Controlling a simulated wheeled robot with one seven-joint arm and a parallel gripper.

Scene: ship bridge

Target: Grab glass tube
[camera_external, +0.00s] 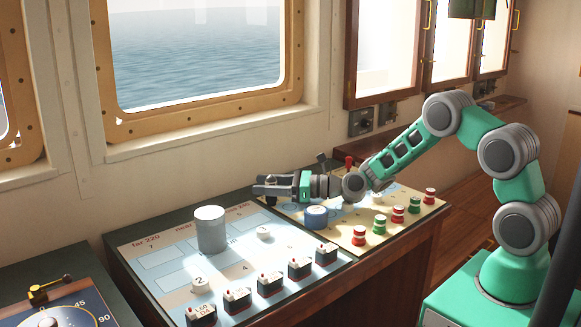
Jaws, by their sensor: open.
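A pale grey upright cylinder (211,230) stands on the left chart panel; it is the only thing in view that looks like the glass tube. Its lower end meets the panel and its top is flat and lighter. My gripper (262,188) is to the right of the cylinder and a little higher in the picture, over the back edge of the panels. It points left, lies about level, and is apart from the cylinder. It is open, and I see nothing between its fingers.
The left panel (165,258) bears white knobs and a front row of black-and-white blocks (270,284). The right panel (345,223) holds a blue round knob (316,217) and several red, green and white knobs. A brass lever (50,291) stands at the lower left. The window wall rises behind.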

